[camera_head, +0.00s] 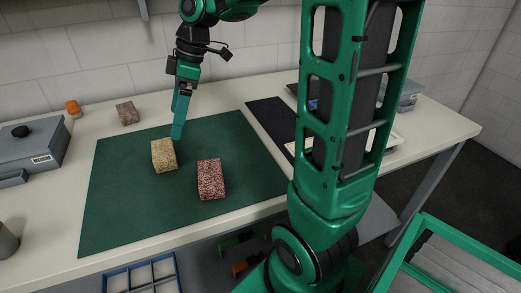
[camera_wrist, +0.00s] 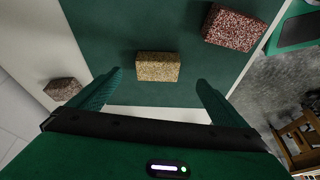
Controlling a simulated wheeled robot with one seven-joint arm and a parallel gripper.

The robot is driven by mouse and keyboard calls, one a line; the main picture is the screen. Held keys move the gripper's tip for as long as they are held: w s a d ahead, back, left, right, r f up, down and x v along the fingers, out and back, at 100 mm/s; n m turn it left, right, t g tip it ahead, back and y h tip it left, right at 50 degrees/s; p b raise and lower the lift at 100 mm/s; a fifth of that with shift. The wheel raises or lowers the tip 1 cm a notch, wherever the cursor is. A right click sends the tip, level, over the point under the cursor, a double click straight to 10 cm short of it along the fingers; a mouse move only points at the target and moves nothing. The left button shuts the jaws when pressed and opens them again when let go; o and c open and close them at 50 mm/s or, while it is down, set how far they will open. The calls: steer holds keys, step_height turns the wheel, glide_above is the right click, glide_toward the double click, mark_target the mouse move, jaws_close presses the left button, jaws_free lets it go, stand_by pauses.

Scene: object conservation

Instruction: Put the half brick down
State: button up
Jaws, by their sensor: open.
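A yellow speckled brick (camera_head: 164,155) lies on the green mat (camera_head: 120,215). A red speckled brick (camera_head: 211,180) lies on the mat to its right and nearer. A smaller brown-grey brick (camera_head: 128,113) sits on the bare table at the back left. I cannot tell for sure which is the half brick. My gripper (camera_head: 179,132) is open and empty, pointing down by the far side of the yellow brick. In the wrist view the yellow brick (camera_wrist: 158,67) appears between the two fingers, apart from both; the red brick (camera_wrist: 233,28) and brown-grey brick (camera_wrist: 62,89) lie outside them.
A grey case (camera_head: 32,150) with a label and an orange-topped item (camera_head: 73,108) stand at the left. A dark mat (camera_head: 272,118) lies right of the green one. My arm hides part of the table's right side. The front of the green mat is clear.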

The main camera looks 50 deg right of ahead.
steer(key=s+d+f+m+h, duration=0.1)
steer(key=s+d+m, duration=0.3)
steer(key=s, duration=0.5)
steer(key=s+d+f+m+g+h, duration=0.1)
steer(key=s+d+f+m, duration=0.3)
steer(key=s+m, duration=0.4)
steer(key=s+d+f+m+g+h, duration=0.1)
steer(key=s+d+m, duration=0.3)
steer(key=s, duration=0.5)
steer(key=shift+s+d+f+m+h, duration=0.1)
steer(key=shift+s+f+m+h, duration=0.05)
steer(key=shift+f+m, duration=0.4)
steer(key=shift+s+d+f+m+h, duration=0.15)
steer(key=shift+f+m, duration=0.15)
steer(key=shift+m, duration=0.45)
steer(key=shift+a, duration=0.1)
